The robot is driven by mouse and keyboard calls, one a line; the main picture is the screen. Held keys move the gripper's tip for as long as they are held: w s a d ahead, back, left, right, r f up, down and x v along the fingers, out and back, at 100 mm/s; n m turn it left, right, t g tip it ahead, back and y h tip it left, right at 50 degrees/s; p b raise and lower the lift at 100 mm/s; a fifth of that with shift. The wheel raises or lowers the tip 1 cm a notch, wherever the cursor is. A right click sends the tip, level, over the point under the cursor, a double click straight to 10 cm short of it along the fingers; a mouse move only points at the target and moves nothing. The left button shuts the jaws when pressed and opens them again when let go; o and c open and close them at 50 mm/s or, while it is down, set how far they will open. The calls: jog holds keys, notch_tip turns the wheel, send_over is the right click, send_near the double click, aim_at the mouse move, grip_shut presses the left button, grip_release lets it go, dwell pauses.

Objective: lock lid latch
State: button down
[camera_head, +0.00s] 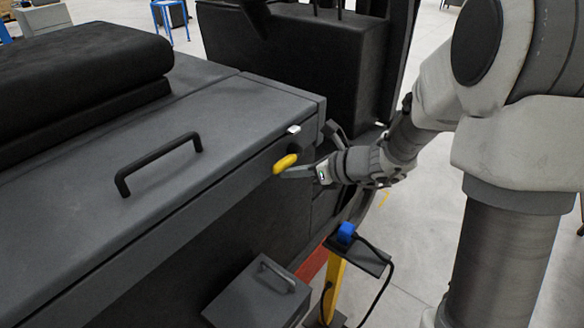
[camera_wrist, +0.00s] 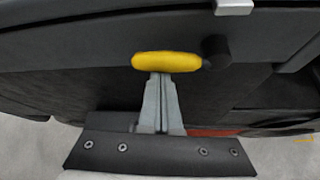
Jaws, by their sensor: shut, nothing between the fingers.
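The grey lid (camera_head: 200,160) with a black bar handle (camera_head: 160,163) lies flat on the machine, apparently closed. The yellow latch handle (camera_head: 286,163) is at the machine's front edge, near the lid's right corner. In the wrist view the yellow latch handle (camera_wrist: 166,62) lies roughly horizontal, with a dark round knob (camera_wrist: 216,50) just to its right. My gripper (camera_head: 282,172) is shut and empty, its fingertips right at the yellow handle. In the wrist view the shut fingers (camera_wrist: 160,80) end at the handle's lower edge; I cannot tell if they touch it.
A small silver piece (camera_wrist: 234,6) sits on the lid's edge above the latch. A yellow post with a blue button (camera_head: 346,232) stands below my arm. A grey box with a handle (camera_head: 258,293) is low at the front. Open floor lies to the right.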

notch_tip(320, 180, up, 3)
jog(key=m+g+y+p, duration=0.1)
jog(key=p, duration=0.5)
jog(key=shift+w+d+f+m, duration=0.1)
jog(key=shift+m, duration=0.3)
jog(key=w+d+r+m+g+y+p, duration=0.3)
jog(key=m+y+p, duration=0.3)
jog(key=p, duration=0.5)
jog(key=shift+w+r+m+p, duration=0.4)
jog(key=shift+w+r+m, duration=0.1)
jog(key=shift+m, duration=0.5)
jog(key=shift+w+d, duration=0.1)
jog(key=s+d+b, duration=0.1)
jog(key=s+d, duration=0.4)
jog(key=d, duration=0.3)
